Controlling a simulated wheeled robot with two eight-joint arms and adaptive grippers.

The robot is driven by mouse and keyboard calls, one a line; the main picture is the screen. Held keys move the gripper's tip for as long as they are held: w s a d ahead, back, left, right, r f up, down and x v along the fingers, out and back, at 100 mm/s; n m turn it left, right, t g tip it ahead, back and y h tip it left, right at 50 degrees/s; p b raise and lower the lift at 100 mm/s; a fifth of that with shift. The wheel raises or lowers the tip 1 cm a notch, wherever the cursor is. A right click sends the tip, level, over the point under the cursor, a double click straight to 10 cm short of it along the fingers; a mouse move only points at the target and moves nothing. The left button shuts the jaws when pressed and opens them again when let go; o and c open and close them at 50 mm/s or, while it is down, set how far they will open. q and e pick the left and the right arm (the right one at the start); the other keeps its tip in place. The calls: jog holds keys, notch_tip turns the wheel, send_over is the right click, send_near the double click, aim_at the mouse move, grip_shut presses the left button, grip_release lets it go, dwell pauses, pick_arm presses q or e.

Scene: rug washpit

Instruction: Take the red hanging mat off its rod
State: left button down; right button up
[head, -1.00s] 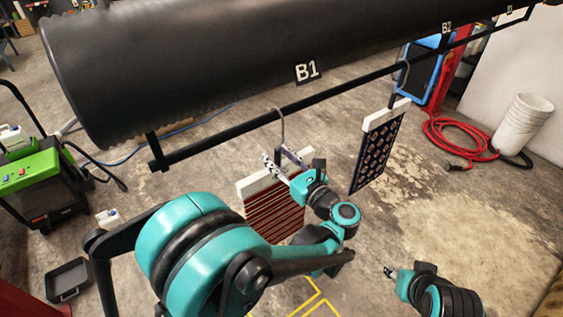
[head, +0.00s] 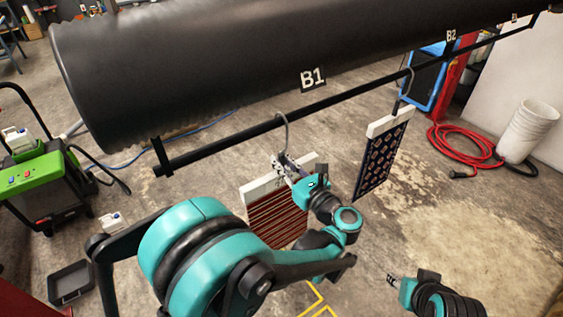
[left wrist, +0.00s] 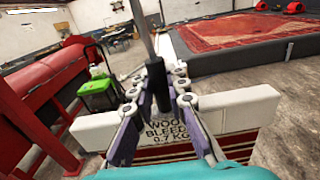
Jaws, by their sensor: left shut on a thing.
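The red-striped hanging mat (head: 278,222) hangs below its white bar (head: 262,188). A grey hook (head: 287,124) runs from the bar up to the black rod (head: 235,132) and still loops over it. My left gripper (head: 283,163) is shut on the mat's hanger, at its dark stem just above the bar. In the left wrist view its fingers close from both sides on the black stem (left wrist: 157,85), and the white bar (left wrist: 230,108) with printed lettering shows behind them. My right gripper (head: 392,280) is at the lower right, away from the mat; its jaw opening is too small to judge.
A dark patterned mat (head: 384,152) hangs farther right on the same rod. A large black roller (head: 200,60) marked B1 lies above and behind the rod. A green machine (head: 42,180) stands at left. A red hose (head: 462,145) and white buckets (head: 530,128) are at right.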

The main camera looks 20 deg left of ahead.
aim_at(282, 151)
pick_arm(q)
jog(key=shift+r+p, duration=1.55)
jog(key=shift+r, duration=0.6)
